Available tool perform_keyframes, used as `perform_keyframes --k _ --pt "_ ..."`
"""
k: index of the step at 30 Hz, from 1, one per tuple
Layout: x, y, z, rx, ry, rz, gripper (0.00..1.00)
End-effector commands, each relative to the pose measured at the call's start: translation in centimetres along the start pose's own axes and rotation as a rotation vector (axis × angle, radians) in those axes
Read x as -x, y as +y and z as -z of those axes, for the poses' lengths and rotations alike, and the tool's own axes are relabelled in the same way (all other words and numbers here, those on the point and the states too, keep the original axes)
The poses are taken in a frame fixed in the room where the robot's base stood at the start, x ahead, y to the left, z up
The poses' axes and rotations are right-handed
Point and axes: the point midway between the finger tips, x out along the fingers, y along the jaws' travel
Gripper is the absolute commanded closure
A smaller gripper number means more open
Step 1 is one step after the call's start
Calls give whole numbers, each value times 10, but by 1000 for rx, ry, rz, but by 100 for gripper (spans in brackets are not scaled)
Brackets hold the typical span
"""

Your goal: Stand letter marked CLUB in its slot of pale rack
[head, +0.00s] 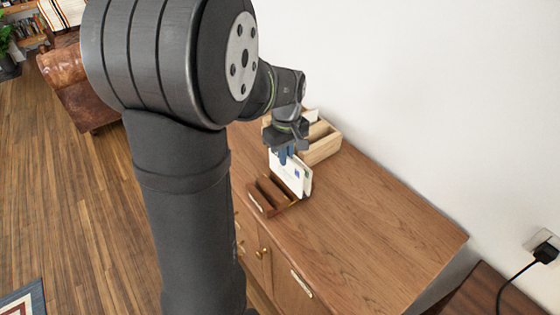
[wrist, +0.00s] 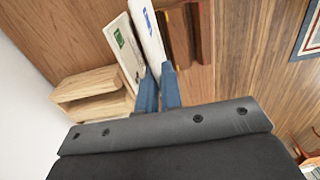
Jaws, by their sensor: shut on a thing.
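My gripper (head: 287,156) points down over the dark rack. Its blue fingers (wrist: 160,90) are shut on a white letter with a blue mark (wrist: 148,38); this letter also shows below the fingers in the head view (head: 282,173). A second pale letter with a green mark (wrist: 122,46) stands close beside it, outside the fingers. I cannot read the word CLUB on either letter. The pale wooden rack (head: 324,150) stands behind the gripper, partly hidden by the arm; it is at the left in the wrist view (wrist: 88,92).
A dark brown slotted rack (head: 266,200) sits on the wooden cabinet top (head: 370,215), under and beside the letters. A white edge, perhaps a letter (head: 312,115), shows at the pale rack. The cabinet top to the right is clear, with the white wall behind.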

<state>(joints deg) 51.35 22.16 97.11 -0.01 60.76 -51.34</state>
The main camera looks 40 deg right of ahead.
Motion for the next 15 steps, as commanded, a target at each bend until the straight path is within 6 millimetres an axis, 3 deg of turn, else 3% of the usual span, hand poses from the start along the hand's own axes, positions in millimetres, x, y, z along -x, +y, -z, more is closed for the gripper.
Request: perform_keyframes --k 6,15 --pt "31 11 -50 -6 2 -3 100" --pt "55 19 -91 -8 1 -1 100"
